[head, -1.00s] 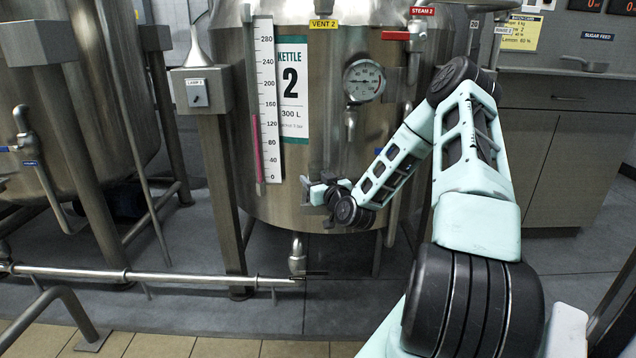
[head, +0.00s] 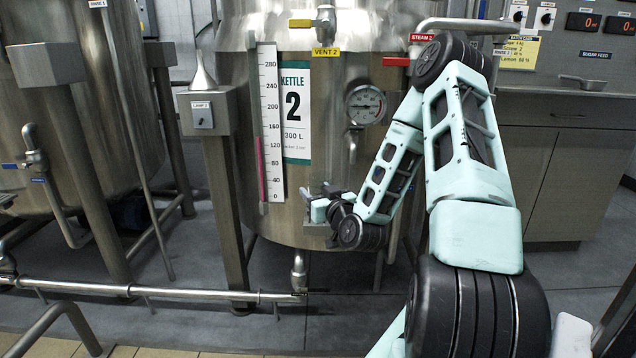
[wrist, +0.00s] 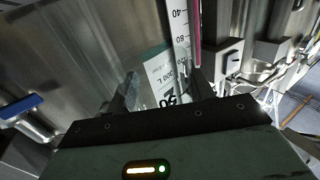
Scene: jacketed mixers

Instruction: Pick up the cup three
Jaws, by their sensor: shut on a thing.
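My gripper (head: 308,197) is in front of the lower part of kettle two's steel wall in the head view. In the wrist view its two dark fingers (wrist: 160,92) stand apart with a pale, see-through thing (wrist: 146,94) between them. It looks like a clear cup, and the gripper is shut on it. The number on the cup cannot be read, and its outline blends with the kettle label behind it. No other cup can be made out in either view.
Kettle two (head: 335,190) stands close behind my gripper, with a level scale (head: 270,120), a gauge (head: 366,105) and a steam valve (head: 408,62). A pipe (head: 150,293) runs low across the left. A counter (head: 560,140) stands at right.

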